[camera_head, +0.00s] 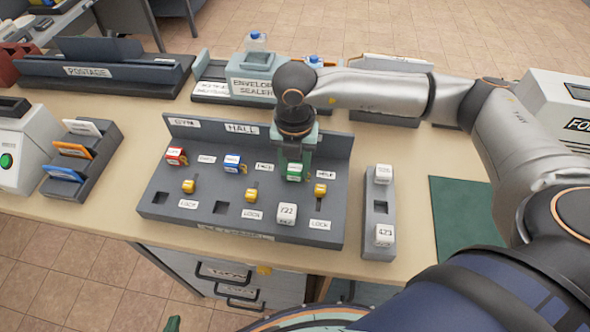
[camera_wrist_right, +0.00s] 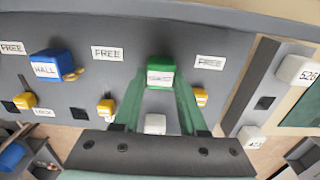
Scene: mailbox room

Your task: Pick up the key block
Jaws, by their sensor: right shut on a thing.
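My right gripper (camera_head: 295,158) reaches down from above at the board and is shut on the green key block (camera_head: 294,173). In the right wrist view, the green key block (camera_wrist_right: 160,71) has a white label and sits between the two green fingers (camera_wrist_right: 161,88). I cannot tell whether it still touches the board. A red key block (camera_head: 176,156) and a blue key block (camera_head: 232,163) stand in the same row to its left. A green tip of my left gripper (camera_head: 173,323) shows at the bottom edge; its opening is not visible.
The grey board (camera_head: 160,196) has yellow sliders, LOCK labels and a white 722 block (camera_head: 287,213). A narrow grey rack (camera_head: 379,206) with white numbered blocks stands to its right. The envelope sealer (camera_head: 252,80) is behind; a green mat (camera_head: 465,215) lies right.

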